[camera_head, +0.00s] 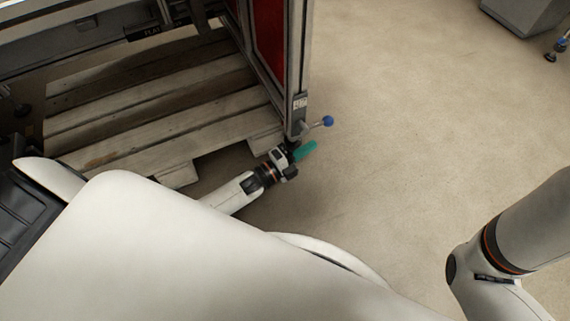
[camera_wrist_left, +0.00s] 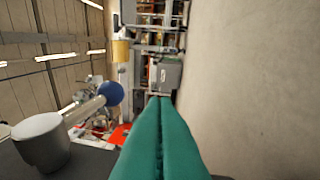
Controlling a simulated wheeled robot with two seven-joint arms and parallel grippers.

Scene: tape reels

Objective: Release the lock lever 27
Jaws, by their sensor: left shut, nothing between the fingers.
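The lock lever (camera_head: 314,125) is a short metal rod with a blue ball knob (camera_head: 327,121), at the lower end of the frame post. In the left wrist view the blue knob (camera_wrist_left: 110,93) shows left of my fingers, on a light rod. My left gripper (camera_head: 308,149) has green fingers, shut with nothing between them. It is just below the lever in the head view and appears apart from the knob. In the left wrist view the fingers (camera_wrist_left: 161,104) lie together. My right gripper is out of view; only part of my right arm shows. No number 27 is readable.
A metal frame post (camera_head: 298,60) with a red panel (camera_head: 270,35) stands above the lever. A wooden pallet (camera_head: 160,105) lies to the left. The floor (camera_head: 430,120) to the right is clear. A grey cabinet (camera_head: 525,12) stands at the top right.

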